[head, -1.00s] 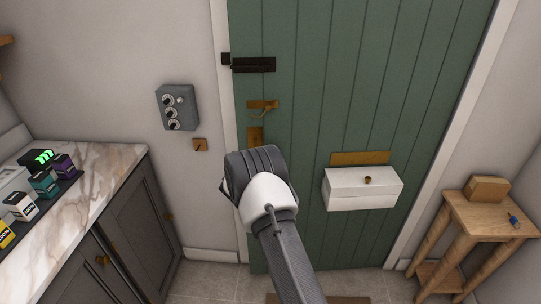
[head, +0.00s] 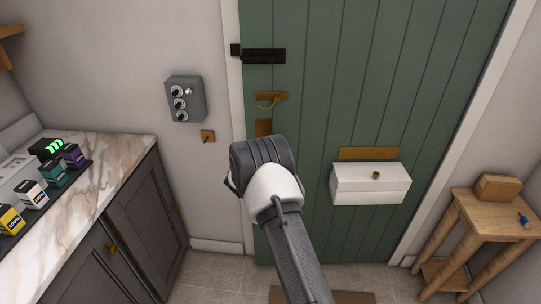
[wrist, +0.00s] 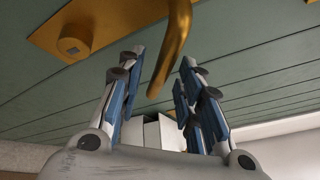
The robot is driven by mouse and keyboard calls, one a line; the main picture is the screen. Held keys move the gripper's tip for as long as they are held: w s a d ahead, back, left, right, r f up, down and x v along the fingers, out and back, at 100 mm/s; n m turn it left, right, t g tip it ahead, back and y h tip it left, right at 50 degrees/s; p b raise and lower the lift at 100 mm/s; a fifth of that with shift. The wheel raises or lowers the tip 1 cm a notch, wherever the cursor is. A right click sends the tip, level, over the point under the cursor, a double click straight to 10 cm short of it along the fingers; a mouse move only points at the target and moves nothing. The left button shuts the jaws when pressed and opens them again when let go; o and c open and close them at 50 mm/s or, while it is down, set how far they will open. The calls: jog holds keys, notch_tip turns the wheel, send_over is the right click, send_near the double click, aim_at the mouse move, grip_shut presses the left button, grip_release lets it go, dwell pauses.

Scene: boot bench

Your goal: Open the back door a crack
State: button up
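The green plank door (head: 320,110) looks shut in its white frame. It carries a dark sliding bolt (head: 265,56) near the top left, a brass fitting (head: 271,97) below that, and a brass plate (head: 264,127) partly behind my arm. In the wrist view, a curved brass lever (wrist: 178,45) comes off a brass plate (wrist: 100,22). My gripper (wrist: 157,92) is open, with blue-padded fingers, and the lever's free end shows between them. Whether either finger touches it I cannot tell. In the head view my arm's wrist hides the fingers.
A white box (head: 370,184) is fixed on the door, right of my arm. A wooden stand (head: 480,212) with a small box is at right. A marble-topped cabinet (head: 108,160) with small cartons is at left. A grey dial box (head: 186,99) hangs on the wall.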

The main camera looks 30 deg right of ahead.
jog(key=v, duration=1)
jog(key=shift+s+a, duration=0.2)
jog(key=shift+a, duration=0.15)
jog(key=s+a+r+m+g+y, duration=0.1)
jog(key=s+r+m+g, duration=0.2)
jog(key=s+r+m, duration=0.6)
jog(key=s+r+m+g+y, duration=0.1)
jog(key=s+r+m+g, duration=0.35)
jog(key=s+m, duration=0.45)
jog(key=s+a+r+m+t+y, duration=0.2)
jog(key=s+a+m+t+y, duration=0.1)
jog(key=s+a+m+y, duration=0.8)
jog(key=s+a+m, duration=0.5)
jog(key=s+a, duration=0.6)
jog(key=shift+s+t+y, duration=0.3)
jog(key=shift+t+y, duration=0.05)
jog(key=shift+y, duration=0.05)
